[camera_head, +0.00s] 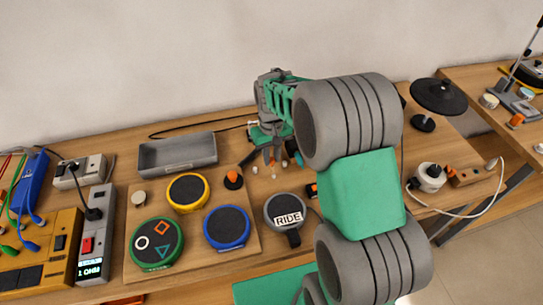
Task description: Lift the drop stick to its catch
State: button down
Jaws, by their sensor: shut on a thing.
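My gripper (269,154) reaches down at the back of the wooden table, just behind the pads. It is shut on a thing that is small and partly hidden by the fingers. A short dark stick (247,159) slants beside the fingertips and looks like the drop stick; the grip point itself is not clear. Its catch cannot be made out. My arm hides much of the table to the right of the gripper.
A wooden board (197,257) bears yellow, blue and green-rimmed pads. A grey RIDE pad (287,212) and an orange-topped black knob (233,180) stand near my gripper. A grey tray (178,153) lies behind. A black cymbal (438,96) stands right.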

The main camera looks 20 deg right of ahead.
jog(key=shift+w+r+p, duration=0.1)
jog(key=shift+r+p, duration=0.3)
jog(key=shift+r, duration=0.05)
jog(key=w+r+g+p, duration=0.1)
jog(key=w+r+p, duration=0.4)
jog(key=r, duration=0.6)
jog(key=shift+w+p, duration=0.35)
jog(key=shift+w, duration=0.35)
jog(key=c, duration=1.6)
grip_release()
jog(key=shift+o, duration=0.7)
jog(key=shift+w+d+f, duration=0.1)
jog(key=shift+w, duration=0.05)
jog(key=shift+o, duration=1)
